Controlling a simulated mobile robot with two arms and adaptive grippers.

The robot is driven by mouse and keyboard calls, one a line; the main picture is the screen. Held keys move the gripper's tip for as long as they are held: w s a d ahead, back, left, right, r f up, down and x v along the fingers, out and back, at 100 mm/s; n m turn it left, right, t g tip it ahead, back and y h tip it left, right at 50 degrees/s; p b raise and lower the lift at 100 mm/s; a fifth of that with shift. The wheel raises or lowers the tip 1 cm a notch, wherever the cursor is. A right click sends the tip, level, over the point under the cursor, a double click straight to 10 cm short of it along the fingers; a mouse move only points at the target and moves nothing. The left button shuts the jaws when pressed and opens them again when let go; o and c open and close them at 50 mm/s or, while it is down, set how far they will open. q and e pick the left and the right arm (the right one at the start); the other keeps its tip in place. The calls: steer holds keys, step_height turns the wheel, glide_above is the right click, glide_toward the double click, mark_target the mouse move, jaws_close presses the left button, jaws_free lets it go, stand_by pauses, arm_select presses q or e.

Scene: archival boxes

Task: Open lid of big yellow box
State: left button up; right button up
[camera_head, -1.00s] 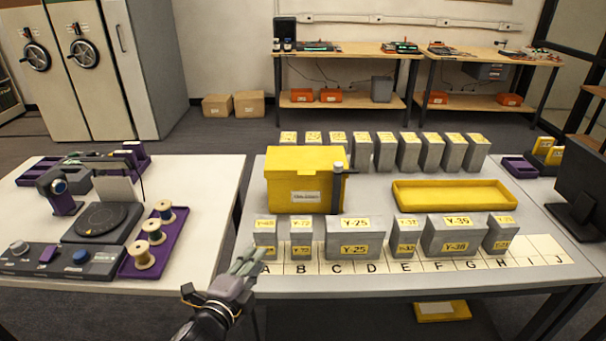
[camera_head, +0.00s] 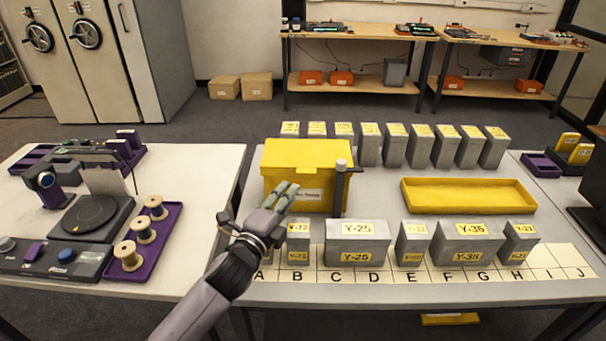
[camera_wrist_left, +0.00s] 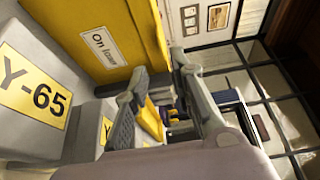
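The big yellow box (camera_head: 275,184) stands on the grey table (camera_head: 376,193), and its yellow lid (camera_head: 307,152) lies shut on top. A white label is on its front. My left gripper (camera_head: 285,196) is in front of the box's front face, below the lid, with its fingers pointing toward it. In the left wrist view, the two fingers of my left gripper (camera_wrist_left: 160,76) are apart with nothing between them. The yellow box (camera_wrist_left: 75,22) fills the upper left there; contact is not clear. My right gripper is out of view.
A dark post with a pale cap (camera_head: 341,180) stands at the box's front right. Grey boxes (camera_head: 357,238) with yellow labels line the lettered strip in front, and more stand behind. A shallow yellow tray (camera_head: 468,208) lies to the right.

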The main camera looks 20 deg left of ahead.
mark_target(303, 176)
arm_select(q)
steer(key=w, duration=0.5)
steer(key=w+d, duration=0.1)
steer(key=w, duration=0.2)
steer(key=shift+w, duration=0.35)
jaws_close()
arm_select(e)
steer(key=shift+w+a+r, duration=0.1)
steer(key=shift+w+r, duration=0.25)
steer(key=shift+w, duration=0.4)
